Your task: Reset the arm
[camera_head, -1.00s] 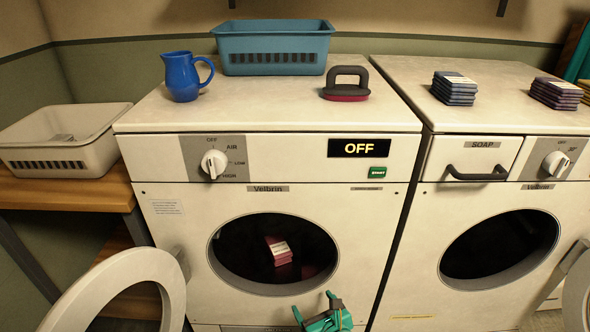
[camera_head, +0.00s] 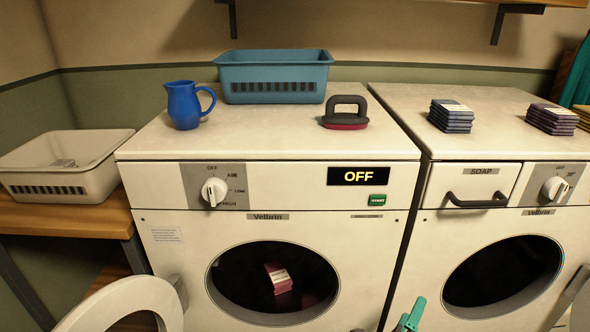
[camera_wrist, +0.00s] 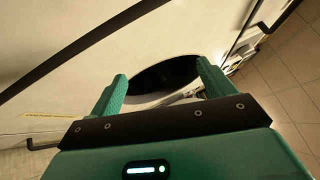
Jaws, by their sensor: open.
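My gripper is at the bottom edge of the head view, where only its green fingertips (camera_head: 410,318) show in front of the gap between the two machines. In the wrist view my gripper (camera_wrist: 161,85) is open, with its two green fingers apart and nothing between them. A dark round machine opening (camera_wrist: 165,75) shows beyond the fingers. The left machine (camera_head: 290,175) has its round door (camera_head: 120,300) swung open to the left. A red folded stack (camera_head: 279,278) with a pale label lies inside its drum. Its display reads OFF.
On the left machine stand a blue jug (camera_head: 184,105), a teal basket (camera_head: 273,78) and a dark-handled brush-like thing (camera_head: 345,113). Folded stacks (camera_head: 451,116) lie on the right machine. A beige basket (camera_head: 62,165) stands on the wooden shelf (camera_head: 70,217). The right machine's door (camera_head: 580,305) is open.

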